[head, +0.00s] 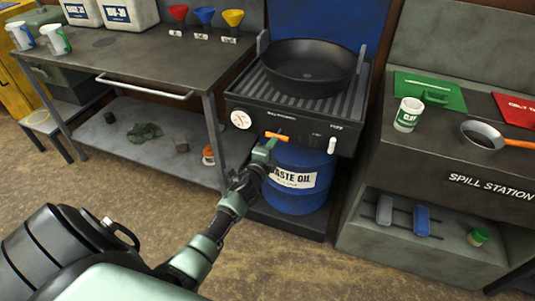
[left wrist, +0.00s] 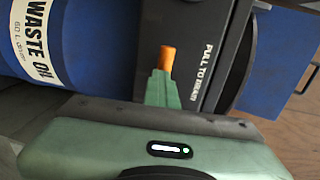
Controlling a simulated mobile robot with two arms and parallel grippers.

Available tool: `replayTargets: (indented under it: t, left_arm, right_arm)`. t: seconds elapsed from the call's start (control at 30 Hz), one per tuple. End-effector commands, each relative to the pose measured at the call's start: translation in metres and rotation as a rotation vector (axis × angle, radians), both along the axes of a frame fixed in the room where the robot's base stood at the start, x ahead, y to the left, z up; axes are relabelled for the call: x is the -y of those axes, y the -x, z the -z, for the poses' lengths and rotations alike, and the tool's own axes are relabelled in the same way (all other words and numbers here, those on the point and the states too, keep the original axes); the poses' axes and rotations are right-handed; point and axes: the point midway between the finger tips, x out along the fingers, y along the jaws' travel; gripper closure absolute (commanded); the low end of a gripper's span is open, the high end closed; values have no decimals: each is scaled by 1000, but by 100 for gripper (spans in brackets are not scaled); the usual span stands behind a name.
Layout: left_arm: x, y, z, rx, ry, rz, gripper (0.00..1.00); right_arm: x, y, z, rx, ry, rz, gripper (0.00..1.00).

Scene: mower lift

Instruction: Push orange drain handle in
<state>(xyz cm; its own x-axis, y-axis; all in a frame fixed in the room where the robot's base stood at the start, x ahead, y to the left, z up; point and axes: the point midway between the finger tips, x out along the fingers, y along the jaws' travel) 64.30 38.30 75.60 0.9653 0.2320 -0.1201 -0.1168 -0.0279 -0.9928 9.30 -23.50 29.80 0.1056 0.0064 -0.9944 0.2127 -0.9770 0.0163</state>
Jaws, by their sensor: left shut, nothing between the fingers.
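The orange drain handle (head: 277,136) sticks out of the front of the black drain unit (head: 300,128), above the blue waste oil drum. My left gripper (head: 264,150) is just in front of and below the handle, with its fingers closed together. In the left wrist view, the closed green fingertips (left wrist: 161,78) meet or nearly meet the end of the orange handle (left wrist: 167,58); I cannot tell whether they touch. The handle is not between the fingers. My right gripper does not show.
The waste oil drum (head: 292,180) stands under the unit, close to my left arm. A black pan (head: 308,68) sits on top. A workbench (head: 130,65) stands to the left and the spill station (head: 470,160) to the right. The floor in front is clear.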

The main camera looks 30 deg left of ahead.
Motion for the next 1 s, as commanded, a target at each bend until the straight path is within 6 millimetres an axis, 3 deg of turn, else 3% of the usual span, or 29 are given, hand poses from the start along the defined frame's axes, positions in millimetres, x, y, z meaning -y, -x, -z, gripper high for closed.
replayTargets:
  t: [0.27,0.7,1.0]
  left_arm:
    - [-1,4,-6,8,-4,-2,100]
    - [17,71,-12,6,-1,0,100]
    - [19,79,-11,3,2,0,100]
  right_arm:
    - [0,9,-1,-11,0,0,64]
    - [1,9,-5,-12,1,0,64]
    - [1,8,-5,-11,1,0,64]
